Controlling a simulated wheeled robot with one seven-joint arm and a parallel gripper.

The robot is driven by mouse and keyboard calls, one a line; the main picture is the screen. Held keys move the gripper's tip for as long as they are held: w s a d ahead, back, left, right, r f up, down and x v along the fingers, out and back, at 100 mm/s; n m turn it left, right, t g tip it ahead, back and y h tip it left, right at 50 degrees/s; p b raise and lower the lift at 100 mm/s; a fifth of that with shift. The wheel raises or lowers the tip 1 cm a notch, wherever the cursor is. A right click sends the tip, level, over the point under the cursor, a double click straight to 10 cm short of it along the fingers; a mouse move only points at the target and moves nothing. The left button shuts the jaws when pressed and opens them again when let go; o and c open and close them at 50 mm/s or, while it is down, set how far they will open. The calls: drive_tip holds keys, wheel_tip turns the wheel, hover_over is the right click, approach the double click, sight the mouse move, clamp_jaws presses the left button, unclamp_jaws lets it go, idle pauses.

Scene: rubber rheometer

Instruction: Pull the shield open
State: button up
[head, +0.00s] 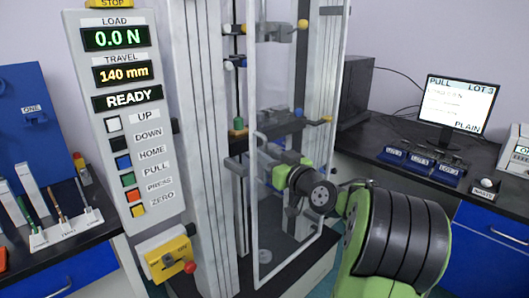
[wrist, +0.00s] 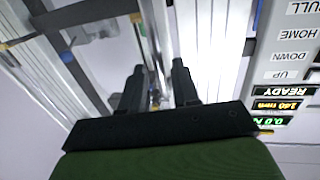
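The shield (head: 253,225) is a tall clear panel with a pale frame, standing at the front of the rheometer's test space. A small pale bar, perhaps its handle, shows on the left upright. My gripper (wrist: 157,72) shows in the wrist view with its two dark fingers apart. A thin pale upright strip shows in the gap between them; I cannot tell whether it is the shield's edge or whether a finger touches it. In the head view my green and black wrist is in front of the shield's lower middle, and my fingertips are hard to make out there.
The control panel (head: 125,110) stands left of the frame and reads READY, 0.0 N, 140 mm. A yellow box with a red knob (head: 168,257) sits below it. A specimen rack (head: 68,228) is on the left bench. The right bench holds a monitor (head: 455,105) and blue trays (head: 420,162).

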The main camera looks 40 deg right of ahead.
drive_tip(key=w, duration=0.2)
drive_tip(key=shift+w+d, duration=0.25)
drive_tip(key=shift+w, duration=0.15)
clamp_jaws()
drive_tip(key=shift+s, duration=0.1)
